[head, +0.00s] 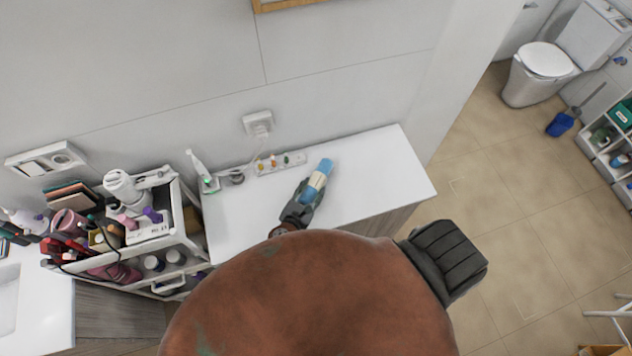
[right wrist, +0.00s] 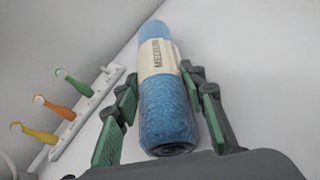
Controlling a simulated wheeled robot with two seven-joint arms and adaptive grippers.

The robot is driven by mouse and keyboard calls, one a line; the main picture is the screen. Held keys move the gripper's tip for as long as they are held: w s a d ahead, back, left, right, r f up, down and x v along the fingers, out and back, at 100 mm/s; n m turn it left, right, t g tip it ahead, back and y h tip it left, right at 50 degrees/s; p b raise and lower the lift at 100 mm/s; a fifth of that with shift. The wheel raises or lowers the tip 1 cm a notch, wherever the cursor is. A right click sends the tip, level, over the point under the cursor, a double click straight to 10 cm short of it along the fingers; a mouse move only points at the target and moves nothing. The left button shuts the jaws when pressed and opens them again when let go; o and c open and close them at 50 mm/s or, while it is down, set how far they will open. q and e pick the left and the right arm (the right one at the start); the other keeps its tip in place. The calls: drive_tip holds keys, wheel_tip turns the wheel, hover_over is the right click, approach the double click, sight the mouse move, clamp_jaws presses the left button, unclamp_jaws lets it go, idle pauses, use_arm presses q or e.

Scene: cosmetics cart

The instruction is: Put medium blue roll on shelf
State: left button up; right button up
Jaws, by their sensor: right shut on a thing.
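The medium blue roll (head: 318,181) is a blue cylinder with a cream band, over the white counter near its back edge. My right gripper (head: 306,190) is shut on it. In the right wrist view the roll (right wrist: 168,108) lies between the green-padded fingers of my right gripper (right wrist: 160,115), and its band reads "MEDIUM". I cannot tell whether the roll touches the counter. The cosmetics cart (head: 187,238) with shelves stands at the left of the counter. My left gripper is not in view.
A white rack with coloured pegs (head: 280,163) lies by the wall, left of the roll; it also shows in the right wrist view (right wrist: 85,118). An electric toothbrush (head: 203,172) stands nearby. The counter's right part is clear.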

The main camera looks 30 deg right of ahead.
drive_tip(key=c, duration=0.5)
drive_tip(key=shift+r, duration=0.1)
